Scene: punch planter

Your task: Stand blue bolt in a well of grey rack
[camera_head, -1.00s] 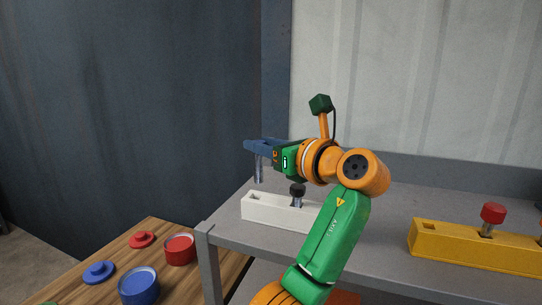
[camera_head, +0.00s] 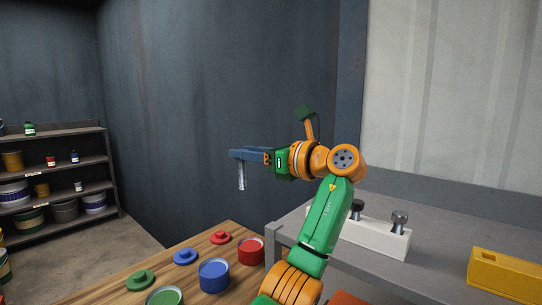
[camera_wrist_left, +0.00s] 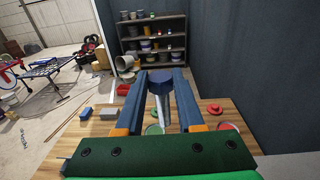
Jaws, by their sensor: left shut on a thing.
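My left gripper (camera_head: 240,154) is shut on the blue bolt, which hangs upright with its metal shank (camera_head: 241,177) pointing down. In the left wrist view the bolt's round blue head (camera_wrist_left: 160,80) sits between the two blue fingers. In the head view the gripper is in the air, clear of the grey bench and above the level of the wooden table. I cannot make out a grey rack with certainty. A small grey block (camera_wrist_left: 108,114) shows at the left in the wrist view, too small to tell whether it has wells. My right gripper is not in view.
A white rack (camera_head: 385,240) with a black-headed and a grey-headed bolt stands on the grey bench (camera_head: 440,235), partly behind my arm. A yellow rack (camera_head: 505,275) is at right. The wooden table (camera_head: 225,236) holds paint cans and lids. Shelves (camera_head: 60,187) stand far left.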

